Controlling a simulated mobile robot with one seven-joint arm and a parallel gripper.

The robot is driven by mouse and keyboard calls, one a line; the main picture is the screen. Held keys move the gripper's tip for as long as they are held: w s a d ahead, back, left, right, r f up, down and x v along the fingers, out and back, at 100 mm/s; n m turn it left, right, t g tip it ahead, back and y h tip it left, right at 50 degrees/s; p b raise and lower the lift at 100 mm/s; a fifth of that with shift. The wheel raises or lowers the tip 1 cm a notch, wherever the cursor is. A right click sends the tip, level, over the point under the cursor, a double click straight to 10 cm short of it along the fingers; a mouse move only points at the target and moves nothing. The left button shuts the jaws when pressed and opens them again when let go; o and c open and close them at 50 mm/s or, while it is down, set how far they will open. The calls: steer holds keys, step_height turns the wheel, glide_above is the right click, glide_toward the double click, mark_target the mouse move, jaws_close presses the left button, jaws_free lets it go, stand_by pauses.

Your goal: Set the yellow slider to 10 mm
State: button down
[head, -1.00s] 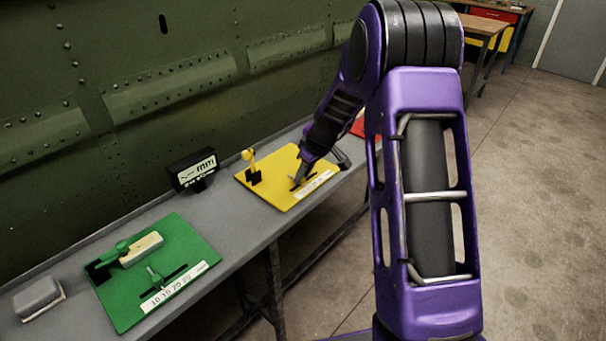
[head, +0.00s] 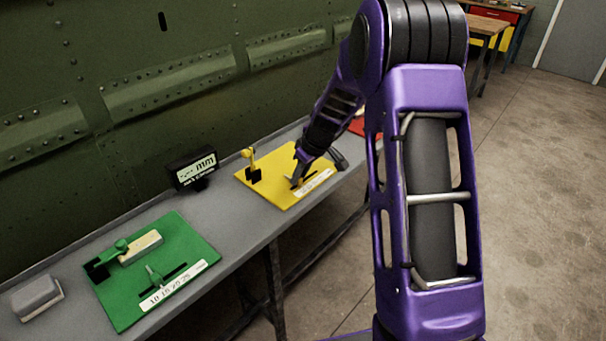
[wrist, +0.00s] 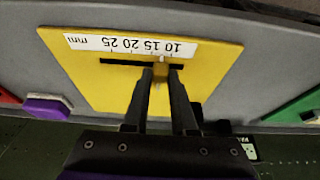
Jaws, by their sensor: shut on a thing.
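The yellow board (head: 262,181) lies on the bench, with a dark slot and a white scale strip (wrist: 90,42) along one edge. In the wrist view the scale appears upside down, with 10 at the right end and mm at the left. The yellow slider (wrist: 161,70) sits in the slot (wrist: 115,62), with its pale mark between 10 and 15. My gripper (wrist: 162,76) is shut on the slider, one finger on each side. It also shows in the head view (head: 296,183), where it hides most of the slider.
A black display (head: 194,170) showing mm stands behind the boards; its value is unclear. A yellow upright clamp (head: 250,165) stands on the yellow board. A green board (head: 195,240) with its own slider lies left, beside a grey block (head: 37,296). A red board (head: 358,126) is partly hidden.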

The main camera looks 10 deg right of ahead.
steer(key=shift+s+a, duration=0.45)
steer(key=shift+a, duration=0.2)
steer(key=c, duration=0.7)
jaws_free()
steer(key=shift+a, duration=0.1)
steer(key=shift+s+r, duration=0.1)
steer(key=shift+r, duration=0.15)
steer(key=p+v, duration=0.1)
steer(key=v, duration=1.6)
steer(key=shift+d+f, duration=0.1)
steer(key=shift+d, duration=0.1)
